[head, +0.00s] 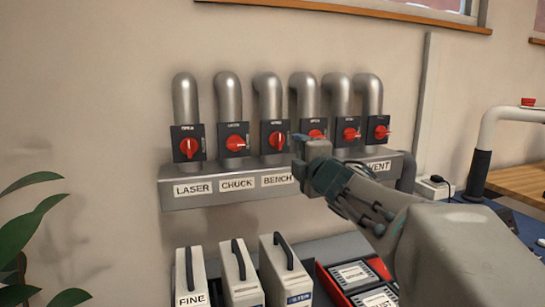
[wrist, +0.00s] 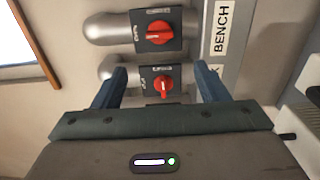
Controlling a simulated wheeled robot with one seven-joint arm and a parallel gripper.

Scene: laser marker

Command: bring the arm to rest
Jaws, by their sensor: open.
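My gripper (head: 303,137) is raised in front of the wall row of switches, over the right half of the labelled ledge (head: 225,198). In the wrist view its two fingers (wrist: 161,78) stand apart with nothing held between them. A switch with a red knob (wrist: 163,84) shows beyond the gap, and another red knob (wrist: 160,32) sits above it in that picture. I cannot tell how far the fingers are from the switches. In the head view the gripper covers part of the fourth switch (head: 316,127) and some ledge labels.
Grey pipes (head: 228,98) rise above several switches. Below stand white cases with black handles (head: 238,280) and a red tray (head: 328,287). A plant (head: 30,235) is at left. A pale curved handle (head: 487,140) and a wooden table (head: 520,183) are at right.

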